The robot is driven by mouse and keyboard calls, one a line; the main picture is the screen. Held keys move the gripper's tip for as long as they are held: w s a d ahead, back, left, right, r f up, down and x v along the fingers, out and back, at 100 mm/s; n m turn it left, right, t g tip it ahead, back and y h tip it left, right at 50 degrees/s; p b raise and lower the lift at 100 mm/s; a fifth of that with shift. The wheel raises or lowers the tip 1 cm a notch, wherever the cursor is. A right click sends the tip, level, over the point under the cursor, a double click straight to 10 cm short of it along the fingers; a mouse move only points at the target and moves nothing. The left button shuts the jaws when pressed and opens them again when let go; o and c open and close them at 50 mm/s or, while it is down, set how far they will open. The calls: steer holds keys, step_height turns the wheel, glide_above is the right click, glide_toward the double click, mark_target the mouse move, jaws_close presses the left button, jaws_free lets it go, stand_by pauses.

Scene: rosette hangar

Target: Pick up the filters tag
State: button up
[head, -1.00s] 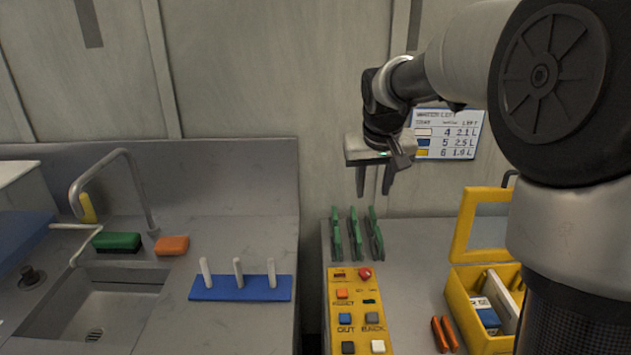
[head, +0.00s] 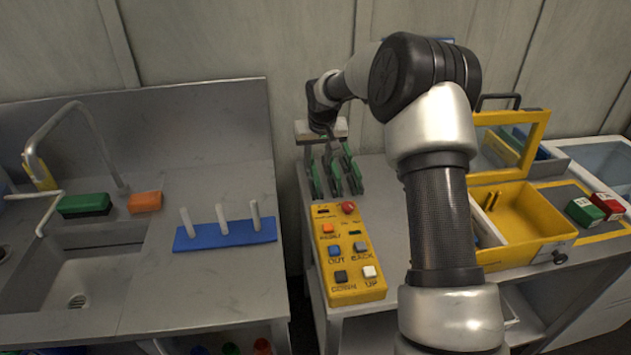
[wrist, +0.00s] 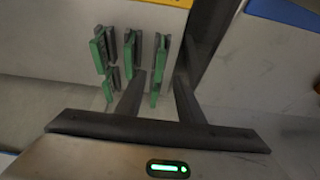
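I cannot make out a tag that reads as the filters tag in either view.
A yellow button panel (head: 345,262) lies in front of the green pieces. An open yellow box (head: 535,215) stands to the right, with red (head: 608,206) and green (head: 583,212) labelled blocks beyond it. A blue base with three white pegs (head: 224,234) and a sink (head: 85,275) are left.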

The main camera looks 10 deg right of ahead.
mark_target(316, 173)
steer(key=x, duration=0.7)
steer(key=shift+w+f, duration=0.15)
steer(key=shift+w, duration=0.15)
steer(key=shift+d, duration=0.1)
jaws_close()
